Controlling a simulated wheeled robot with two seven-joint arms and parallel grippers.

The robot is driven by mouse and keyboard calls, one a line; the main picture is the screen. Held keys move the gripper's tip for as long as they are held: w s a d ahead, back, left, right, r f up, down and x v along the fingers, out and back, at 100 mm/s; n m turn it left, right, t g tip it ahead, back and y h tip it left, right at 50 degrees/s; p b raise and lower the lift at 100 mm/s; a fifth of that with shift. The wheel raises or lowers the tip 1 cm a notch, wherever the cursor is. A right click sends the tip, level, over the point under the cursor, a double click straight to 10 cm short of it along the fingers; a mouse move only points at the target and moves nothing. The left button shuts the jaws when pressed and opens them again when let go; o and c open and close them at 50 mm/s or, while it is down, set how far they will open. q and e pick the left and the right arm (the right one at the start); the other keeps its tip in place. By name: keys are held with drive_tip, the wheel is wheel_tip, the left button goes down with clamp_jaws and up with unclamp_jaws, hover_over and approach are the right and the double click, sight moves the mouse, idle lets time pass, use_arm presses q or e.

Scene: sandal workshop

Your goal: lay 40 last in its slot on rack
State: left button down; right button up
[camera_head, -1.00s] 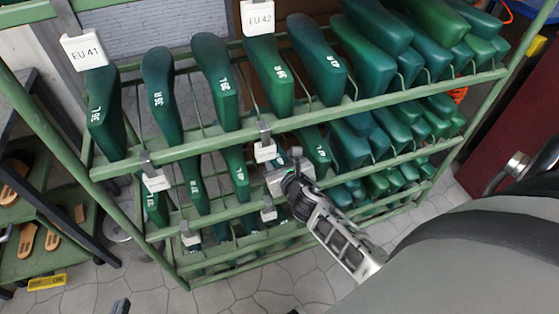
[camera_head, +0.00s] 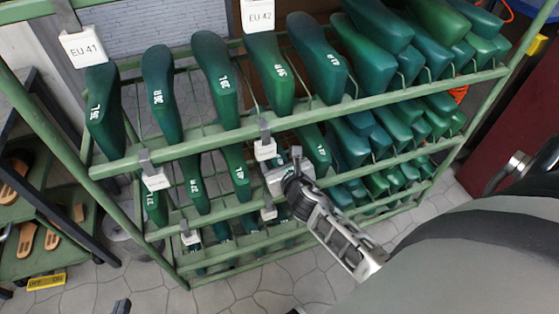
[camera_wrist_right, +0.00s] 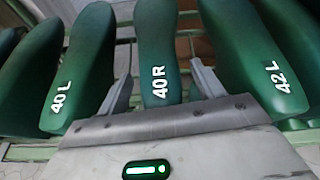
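The green last marked 40 R (camera_wrist_right: 160,50) stands between the lasts marked 40 L (camera_wrist_right: 82,65) and 42 L (camera_wrist_right: 255,60) in the right wrist view. My right gripper (camera_wrist_right: 162,85) has one finger on each side of 40 R, with narrow gaps showing. In the head view my right gripper (camera_head: 284,172) is at the middle tier of the green rack (camera_head: 215,139) and mostly hides 40 R. 40 L (camera_head: 238,168) stands to its left there. How deep 40 R sits in its slot is hidden. A dark tip of my left gripper (camera_head: 121,306) shows at the bottom edge.
Other green lasts crowd the tiers, densest at the right. White size tags, EU 41 (camera_head: 84,49) and EU 42 (camera_head: 258,15), hang on the upper tier. A shelf with sandal soles (camera_head: 27,239) stands at left. The floor (camera_head: 225,296) before the rack is clear.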

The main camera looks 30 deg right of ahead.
drive_tip(key=shift+s+f, duration=0.1)
drive_tip(key=shift+f, duration=0.1)
drive_tip(key=shift+s+r, duration=0.15)
drive_tip(key=shift+s, duration=0.15)
use_arm(q)
drive_tip(key=shift+r+p, duration=0.45)
drive_tip(key=shift+p, duration=0.45)
use_arm(e)
drive_tip(key=v, duration=1.5)
drive_tip(key=shift+r, duration=0.2)
drive_tip(key=shift+a, duration=0.1)
